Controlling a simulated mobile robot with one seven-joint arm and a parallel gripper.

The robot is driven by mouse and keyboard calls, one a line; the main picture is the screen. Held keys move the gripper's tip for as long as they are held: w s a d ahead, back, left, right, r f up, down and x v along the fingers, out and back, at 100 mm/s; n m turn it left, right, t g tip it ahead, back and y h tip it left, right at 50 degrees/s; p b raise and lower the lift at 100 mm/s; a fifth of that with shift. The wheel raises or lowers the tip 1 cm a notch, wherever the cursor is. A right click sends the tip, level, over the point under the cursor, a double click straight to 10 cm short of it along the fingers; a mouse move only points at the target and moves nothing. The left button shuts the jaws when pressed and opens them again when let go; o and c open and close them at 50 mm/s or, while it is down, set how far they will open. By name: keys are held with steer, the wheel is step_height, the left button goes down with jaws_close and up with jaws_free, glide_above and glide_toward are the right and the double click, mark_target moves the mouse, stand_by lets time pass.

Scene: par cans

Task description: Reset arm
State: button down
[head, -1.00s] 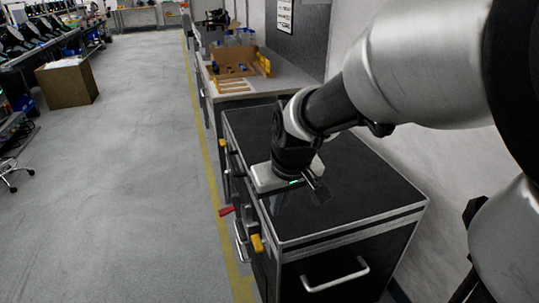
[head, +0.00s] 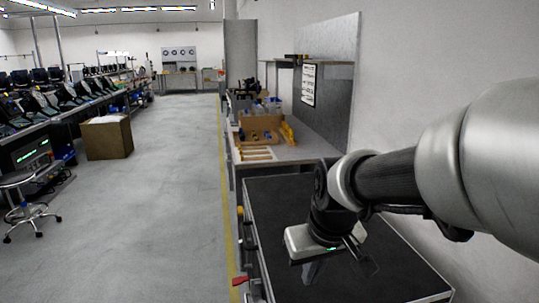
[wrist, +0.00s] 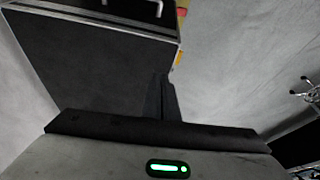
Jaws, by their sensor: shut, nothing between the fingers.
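My gripper (head: 362,258) is in the lower right of the head view, over the dark top of a cabinet (head: 277,200). In the wrist view its two fingers (wrist: 160,85) lie together, shut, with nothing between them. My arm reaches in from the right edge of the head view, bent down at the wrist. The cabinet also shows in the wrist view (wrist: 85,60), at upper left. I cannot tell the exact height of the fingers above the cabinet top.
Behind the cabinet stands a workbench (head: 305,150) with a cardboard tray (head: 260,128) and yellow parts. A red handle (head: 240,281) sticks out at the cabinet's left side. A wall is on the right. Open floor (head: 150,200) lies left, with a cardboard box (head: 107,138) and a stool (head: 30,210).

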steer(key=s+d+r+m+t+p, duration=0.1)
steer(key=s+d+r+m, duration=0.15)
steer(key=s, duration=0.35)
steer(key=s+d+r+m+t, duration=0.1)
steer(key=s+d+r, duration=0.3)
steer(key=s, duration=0.3)
step_height(320, 180, up, 20)
steer(key=p, duration=2)
steer(key=shift+w+a+r+h, duration=0.15)
steer(key=shift+w+h, duration=0.1)
steer(key=shift+h, duration=0.15)
